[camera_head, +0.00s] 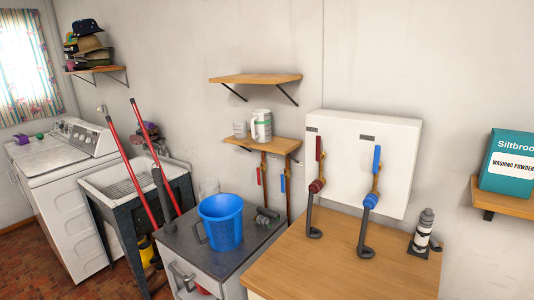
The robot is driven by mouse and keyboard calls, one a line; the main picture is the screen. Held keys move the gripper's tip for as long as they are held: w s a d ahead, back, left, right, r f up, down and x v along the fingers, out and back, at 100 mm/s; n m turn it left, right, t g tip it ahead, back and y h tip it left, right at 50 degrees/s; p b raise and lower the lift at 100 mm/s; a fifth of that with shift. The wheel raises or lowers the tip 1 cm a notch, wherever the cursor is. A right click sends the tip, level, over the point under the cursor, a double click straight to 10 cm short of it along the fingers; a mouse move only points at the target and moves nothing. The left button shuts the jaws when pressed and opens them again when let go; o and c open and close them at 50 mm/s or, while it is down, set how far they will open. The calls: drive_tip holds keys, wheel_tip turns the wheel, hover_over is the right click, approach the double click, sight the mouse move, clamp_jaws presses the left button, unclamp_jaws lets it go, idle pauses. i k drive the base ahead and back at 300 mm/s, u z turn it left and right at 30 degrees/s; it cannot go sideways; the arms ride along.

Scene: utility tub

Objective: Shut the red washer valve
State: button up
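The red washer valve (319,149) is on the left side of a white wall box (345,135). Its red lever stands about upright, above a brass body and a red round collar (316,187). A dark bent hose runs down from the collar to the wooden counter. A matching blue valve (377,159) stands to its right, its lever also upright, with a blue collar below. My gripper is not in view.
The wooden counter (330,260) lies below the valves. A dark and white bottle-like object (423,231) stands on its right. A blue bucket (222,222) is on the grey cabinet to the left. Smaller red (259,176) and blue handles hang under the shelf (262,142).

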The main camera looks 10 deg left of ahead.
sight(318, 155)
drive_tip(key=z, duration=0.1)
drive_tip(key=k, duration=0.45)
drive_tip(key=u, duration=0.65)
drive_tip(key=i, duration=1.55)
drive_tip(key=z, duration=0.2)
